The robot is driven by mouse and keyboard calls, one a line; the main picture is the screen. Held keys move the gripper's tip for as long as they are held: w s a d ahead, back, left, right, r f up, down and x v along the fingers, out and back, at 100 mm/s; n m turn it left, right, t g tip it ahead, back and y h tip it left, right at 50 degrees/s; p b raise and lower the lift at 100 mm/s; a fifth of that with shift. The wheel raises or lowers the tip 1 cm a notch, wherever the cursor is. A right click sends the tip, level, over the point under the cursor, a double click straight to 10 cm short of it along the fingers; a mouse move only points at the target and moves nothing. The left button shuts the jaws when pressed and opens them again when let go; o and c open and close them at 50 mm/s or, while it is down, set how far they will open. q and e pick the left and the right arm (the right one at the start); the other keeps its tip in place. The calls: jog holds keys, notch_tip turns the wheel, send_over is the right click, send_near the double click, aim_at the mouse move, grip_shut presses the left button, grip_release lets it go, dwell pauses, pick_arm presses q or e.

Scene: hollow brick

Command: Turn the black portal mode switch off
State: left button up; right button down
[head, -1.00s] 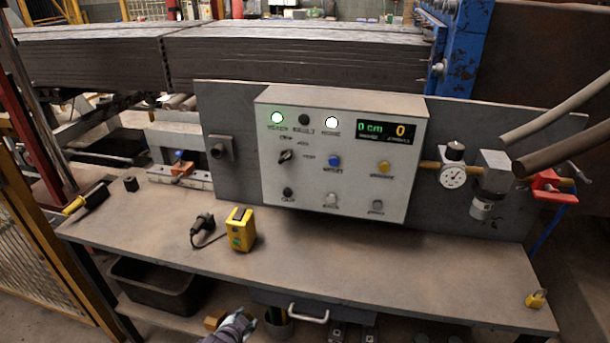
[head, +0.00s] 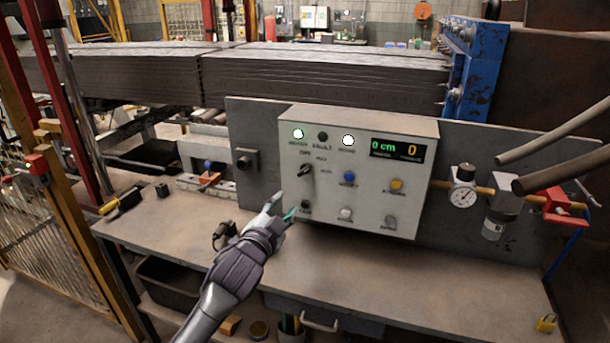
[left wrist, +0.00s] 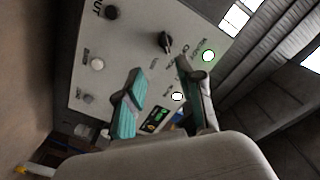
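The black mode switch (head: 305,170) is a rotary knob at the left of a grey control box (head: 360,222), below the green lamp. Small position labels sit above and to its right; its exact setting is too small to tell. It also shows in the left wrist view (left wrist: 166,42), ahead of the fingers. My left gripper (head: 281,206) is raised in front of the box's lower left corner, below and left of the switch. In the left wrist view its two teal-padded fingers (left wrist: 158,70) are spread apart with nothing between them, clear of the switch. My right gripper is not in view.
The box also carries a green lamp (head: 298,134), a white lamp (head: 348,140), a display (head: 397,150), a blue button (head: 349,177) and a yellow button (head: 396,184). A gauge (head: 462,195) and pipes stand at right.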

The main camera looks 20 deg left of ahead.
aim_at(304, 172)
pick_arm(q)
jog(key=w, duration=0.4)
jog(key=w+p, duration=0.1)
jog(key=w, duration=0.4)
jog(key=w+r+p, duration=0.1)
jog(key=w, duration=0.3)
jog(key=shift+w+d, duration=0.25)
jog(key=shift+w, duration=0.15)
grip_shut()
